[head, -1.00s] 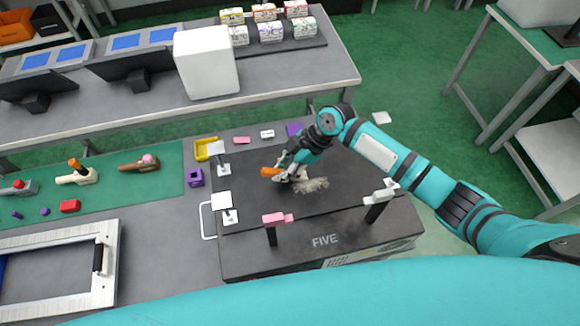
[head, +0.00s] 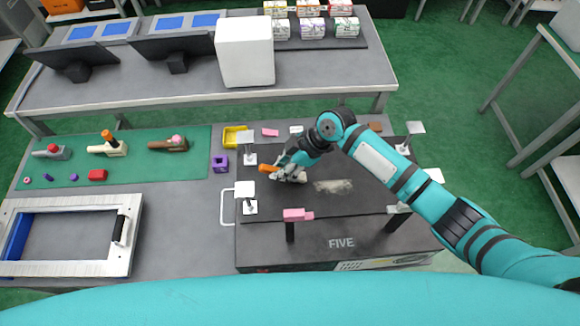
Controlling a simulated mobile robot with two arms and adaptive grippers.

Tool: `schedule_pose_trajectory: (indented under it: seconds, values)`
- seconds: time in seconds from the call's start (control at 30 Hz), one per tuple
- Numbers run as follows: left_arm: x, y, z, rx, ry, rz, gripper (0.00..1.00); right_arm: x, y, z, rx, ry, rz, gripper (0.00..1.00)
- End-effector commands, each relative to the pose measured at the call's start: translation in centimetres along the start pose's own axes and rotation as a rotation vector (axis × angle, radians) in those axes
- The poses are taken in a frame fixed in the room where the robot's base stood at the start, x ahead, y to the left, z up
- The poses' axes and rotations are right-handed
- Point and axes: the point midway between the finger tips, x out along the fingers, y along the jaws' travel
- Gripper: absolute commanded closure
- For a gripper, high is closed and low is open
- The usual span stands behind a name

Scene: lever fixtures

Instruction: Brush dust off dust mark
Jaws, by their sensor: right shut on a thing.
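The dust mark (head: 333,186) is a pale beige smudge on the dark top of the box labelled FIVE. My right gripper (head: 287,172) is just left of the mark, low over the box top. It is shut on a brush whose orange handle (head: 268,168) sticks out to the left. Pale bristles (head: 300,178) show on the brush's right side, near but apart from the mark. I cannot tell whether they touch the surface. My left gripper is not in view.
Lever fixtures stand around the box top, including a pink one (head: 297,214) at the front and a white one (head: 246,190) at the left. A green mat (head: 130,165) with several small parts and a white frame (head: 20,210) lie at left.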

Motion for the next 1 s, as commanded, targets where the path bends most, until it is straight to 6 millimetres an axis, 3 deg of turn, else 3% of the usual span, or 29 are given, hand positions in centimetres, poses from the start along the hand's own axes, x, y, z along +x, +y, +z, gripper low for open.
schedule_pose_trajectory:
  seconds: [1.0]
  values:
    - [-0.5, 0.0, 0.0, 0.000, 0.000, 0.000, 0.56, -3.6, -0.1, 5.1, 0.003, -0.002, -0.001, 1.00]
